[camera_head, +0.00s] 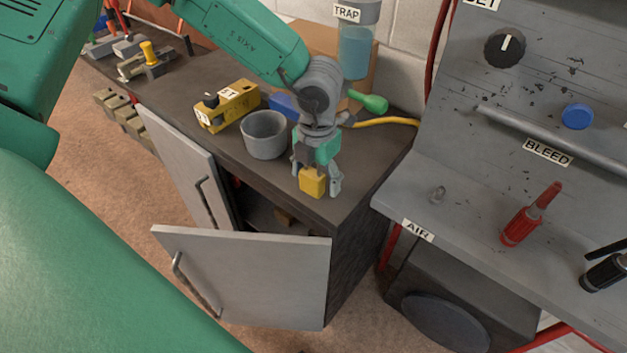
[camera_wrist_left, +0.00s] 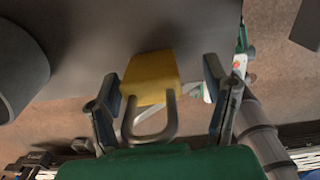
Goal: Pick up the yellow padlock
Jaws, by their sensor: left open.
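The yellow padlock (camera_head: 312,182) is at the front edge of the dark cabinet top (camera_head: 356,182) in the head view. It also shows in the left wrist view (camera_wrist_left: 151,76), with its grey shackle pointing toward my gripper. My left gripper (camera_head: 317,184) is open, with one finger on each side of the padlock. In the left wrist view, gaps show between the padlock and both fingers (camera_wrist_left: 160,92). Whether the padlock rests on the top is hard to tell. My right gripper is not in view.
A grey cup (camera_head: 264,135) stands left of my gripper. Behind it are a yellow box-shaped device (camera_head: 228,106), a blue object (camera_head: 284,104) and a green bulb-shaped item (camera_head: 368,101). Two cabinet doors hang open below, including the front one (camera_head: 250,275). A grey panel (camera_head: 455,200) stands at right.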

